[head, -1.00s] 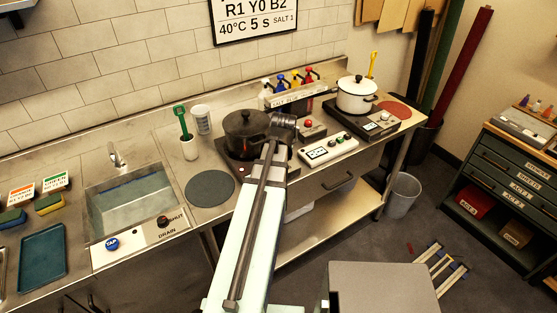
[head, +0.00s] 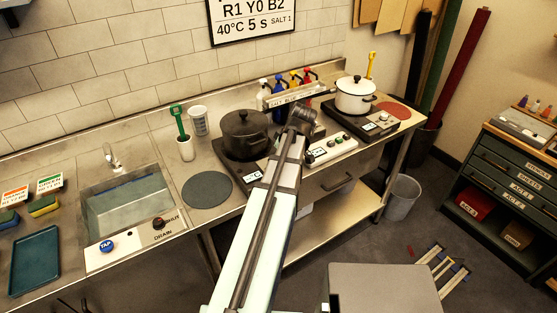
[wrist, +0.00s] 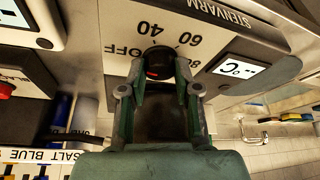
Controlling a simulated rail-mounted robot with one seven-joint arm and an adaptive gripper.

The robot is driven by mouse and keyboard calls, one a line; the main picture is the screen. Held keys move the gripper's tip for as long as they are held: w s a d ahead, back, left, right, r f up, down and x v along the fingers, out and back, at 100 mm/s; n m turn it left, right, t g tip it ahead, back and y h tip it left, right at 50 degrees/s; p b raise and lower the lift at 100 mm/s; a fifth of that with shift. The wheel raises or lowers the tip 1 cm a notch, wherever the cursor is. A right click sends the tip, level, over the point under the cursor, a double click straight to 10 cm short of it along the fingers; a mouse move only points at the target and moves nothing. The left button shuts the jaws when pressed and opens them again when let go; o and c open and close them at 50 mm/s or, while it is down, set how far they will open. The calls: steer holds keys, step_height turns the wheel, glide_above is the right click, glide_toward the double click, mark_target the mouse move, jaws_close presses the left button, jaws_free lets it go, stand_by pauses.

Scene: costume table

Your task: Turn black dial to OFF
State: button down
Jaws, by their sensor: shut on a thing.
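The black dial (wrist: 157,55) sits on the light front panel of the hot plate, in the upper middle of the wrist view. OFF, 40, 60 and 80 are printed around it. It has a red mark low on its visible face; I cannot tell which label the mark points to. My gripper (wrist: 160,70) has one finger on each side of the dial and is shut on it. In the head view my arm reaches over the counter beside the black pot (head: 245,133) on its hot plate (head: 237,168). The arm hides the dial and fingertips there.
A display (wrist: 238,70) lies right of the dial in the wrist view. A control box (head: 332,147) stands right of my arm, and bottles in a labelled rack (head: 297,94) stand behind. A white pot (head: 355,97) is further right. The round grey mat (head: 207,189) is bare.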

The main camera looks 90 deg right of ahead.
steer(key=shift+n, duration=0.3)
steer(key=c, duration=0.8)
jaws_free()
steer(key=v, duration=1.2)
steer(key=shift+d, duration=0.1)
